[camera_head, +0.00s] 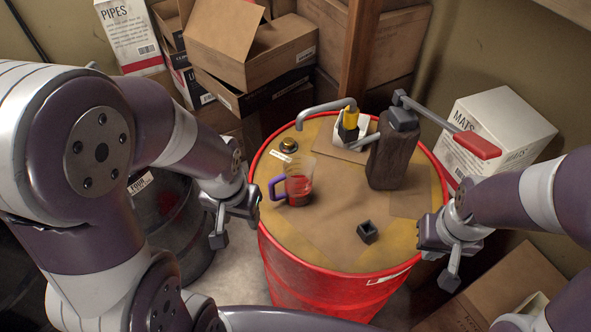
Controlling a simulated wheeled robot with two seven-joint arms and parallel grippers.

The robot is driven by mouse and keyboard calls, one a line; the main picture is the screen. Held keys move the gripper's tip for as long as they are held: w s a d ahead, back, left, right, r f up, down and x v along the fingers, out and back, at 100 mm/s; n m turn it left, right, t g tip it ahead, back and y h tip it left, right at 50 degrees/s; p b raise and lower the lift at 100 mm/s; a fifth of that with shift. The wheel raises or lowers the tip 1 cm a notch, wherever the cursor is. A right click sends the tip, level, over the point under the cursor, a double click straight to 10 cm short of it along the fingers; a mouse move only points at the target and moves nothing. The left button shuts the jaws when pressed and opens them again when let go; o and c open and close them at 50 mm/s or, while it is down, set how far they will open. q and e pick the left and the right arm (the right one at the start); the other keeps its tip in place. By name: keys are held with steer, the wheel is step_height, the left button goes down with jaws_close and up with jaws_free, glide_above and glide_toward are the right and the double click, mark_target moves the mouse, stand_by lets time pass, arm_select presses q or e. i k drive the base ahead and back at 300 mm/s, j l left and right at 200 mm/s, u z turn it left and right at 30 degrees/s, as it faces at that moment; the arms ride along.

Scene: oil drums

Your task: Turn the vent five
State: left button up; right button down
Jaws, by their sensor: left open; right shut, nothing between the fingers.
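A red drum (310,268) with a tan top stands in the middle. A small dark and brass round fitting (289,145), which may be the vent, sits at the top's far left, with a small white label (280,156) beside it. My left gripper (233,222) is open and empty, left of the drum's rim and nearer than the fitting. My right gripper (447,260) is shut and empty, off the drum's right edge. The fitting is not touched by either gripper. Its markings are too small to read.
On the drum top stand a measuring jug (299,188) with red liquid and a purple handle, a dark square piece (367,231) and a brown pump (393,155) with a red-handled lever (477,145). Cardboard boxes (245,55) stand behind; a white MATS box (500,130) is at right.

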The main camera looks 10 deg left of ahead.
mark_target(288, 142)
steer(key=i+j+z, duration=0.1)
steer(key=j+z, duration=0.85)
steer(key=k+j+z, duration=0.15)
steer(key=j+z, duration=0.35)
steer(key=j, duration=0.1)
